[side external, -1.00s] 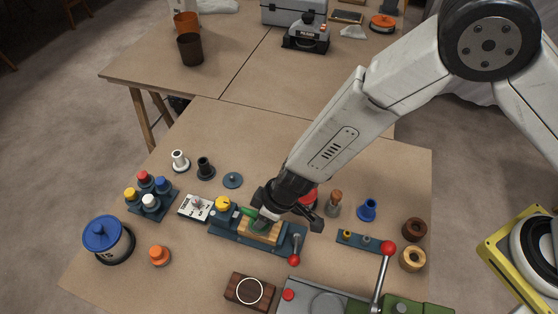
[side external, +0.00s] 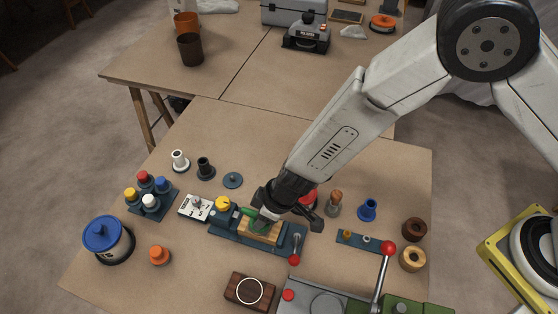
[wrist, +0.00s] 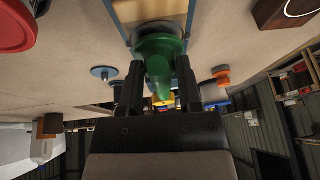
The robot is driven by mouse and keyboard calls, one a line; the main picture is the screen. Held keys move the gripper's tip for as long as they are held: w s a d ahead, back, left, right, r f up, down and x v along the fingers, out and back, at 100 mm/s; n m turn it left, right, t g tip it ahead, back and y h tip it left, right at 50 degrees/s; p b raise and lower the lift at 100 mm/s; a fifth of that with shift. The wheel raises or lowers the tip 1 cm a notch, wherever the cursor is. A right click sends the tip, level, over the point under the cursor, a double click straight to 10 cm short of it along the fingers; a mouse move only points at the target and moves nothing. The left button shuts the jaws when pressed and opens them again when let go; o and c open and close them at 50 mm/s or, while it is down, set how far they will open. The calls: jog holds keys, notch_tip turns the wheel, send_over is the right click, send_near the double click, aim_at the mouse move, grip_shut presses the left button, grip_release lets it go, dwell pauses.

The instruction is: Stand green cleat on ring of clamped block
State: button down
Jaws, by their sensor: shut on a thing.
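The green cleat (wrist: 158,55) is between the fingers of my gripper (wrist: 158,95) in the wrist view, and the fingers are shut on it. In the side external view a bit of the green cleat (side external: 249,212) shows at my gripper (side external: 262,215), right over the light wooden block (side external: 262,236). The block sits in a blue clamp fixture (side external: 228,233) with a red-knobbed lever (side external: 294,259) at its right end. I cannot tell whether the cleat touches the block.
A dark wooden block with a white ring (side external: 249,291) lies in front. A yellow knob (side external: 223,203) and a white switch plate (side external: 196,207) are left of the clamp. A red-balled lever (side external: 388,248) stands at right.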

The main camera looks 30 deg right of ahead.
jog(key=shift+f, duration=0.45)
jog(key=c, duration=0.6)
grip_release()
jog(key=shift+o, duration=0.2)
jog(key=shift+r, duration=0.15)
jog(key=v, duration=1)
jog(key=shift+d+r, duration=0.2)
jog(key=shift+r, duration=0.1)
dwell(0.5)
jog(key=w+d+r+m+h, duration=0.1)
jog(key=d+r+m, duration=0.35)
jog(key=d, duration=1.05)
jog(key=s+d+r+m+h, duration=0.1)
jog(key=s+d+m, duration=0.1)
jog(key=d, duration=0.5)
jog(key=s+d+r+m+h, duration=0.1)
jog(key=s+d+r+m, duration=0.1)
jog(key=d, duration=0.6)
jog(key=s+m, duration=0.1)
jog(key=s, duration=0.1)
jog(key=shift+s+d+r+h, duration=0.25)
jog(key=shift+s+h, duration=0.1)
jog(key=shift+h, duration=0.05)
